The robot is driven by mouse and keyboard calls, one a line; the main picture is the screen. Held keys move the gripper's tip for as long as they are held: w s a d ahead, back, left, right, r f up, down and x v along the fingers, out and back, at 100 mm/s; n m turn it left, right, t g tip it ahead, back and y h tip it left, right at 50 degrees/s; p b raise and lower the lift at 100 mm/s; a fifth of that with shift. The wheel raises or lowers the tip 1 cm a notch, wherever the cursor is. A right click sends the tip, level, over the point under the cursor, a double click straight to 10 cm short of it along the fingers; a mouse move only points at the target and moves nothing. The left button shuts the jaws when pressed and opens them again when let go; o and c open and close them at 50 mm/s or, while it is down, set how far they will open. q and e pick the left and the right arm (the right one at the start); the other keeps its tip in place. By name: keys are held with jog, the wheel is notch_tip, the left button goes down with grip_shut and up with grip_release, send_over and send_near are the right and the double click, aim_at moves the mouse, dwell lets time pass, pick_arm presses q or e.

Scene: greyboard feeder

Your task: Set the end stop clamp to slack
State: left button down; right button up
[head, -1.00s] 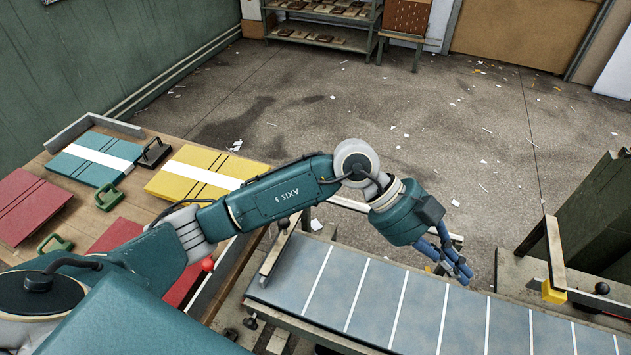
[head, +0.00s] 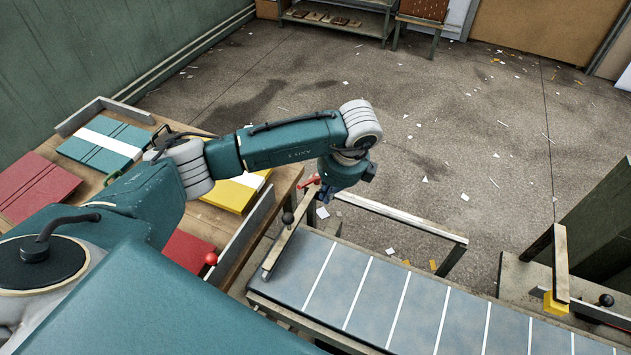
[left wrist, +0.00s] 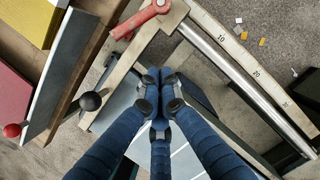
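The end stop is a pale bar (head: 283,243) across the left end of the grey feeder bed, with a black ball knob (head: 288,218). Its clamp shows as a red lever (head: 308,182) at the bar's far end. In the left wrist view the red lever (left wrist: 140,20) lies at the top, by the scaled rail, angled down to the left. My left gripper (left wrist: 160,76) has its blue fingertips drawn together with nothing seen between them. It hangs near the lever, apart from it in the wrist view. In the head view the arm partly hides the fingers (head: 325,194). My right gripper is out of view.
The scaled rail (left wrist: 245,75) runs from the clamp to the lower right. A red ball knob (head: 211,259) stands at the edge of the wooden table with coloured boards on the left. Another bar with a yellow block (head: 556,303) stands at the right.

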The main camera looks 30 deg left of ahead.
aim_at(308, 184)
pick_arm(q)
jog(key=a, duration=0.1)
jog(key=a+p, duration=0.1)
jog(key=w+a+p, duration=0.1)
jog(key=a, duration=0.1)
jog(key=shift+w+f, duration=0.1)
jog(key=shift+f, duration=0.3)
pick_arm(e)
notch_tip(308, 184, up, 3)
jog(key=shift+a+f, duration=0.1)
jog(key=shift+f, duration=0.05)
pick_arm(q)
jog(key=shift+a, duration=0.1)
jog(key=shift+a, duration=0.1)
jog(key=shift+m, duration=0.4)
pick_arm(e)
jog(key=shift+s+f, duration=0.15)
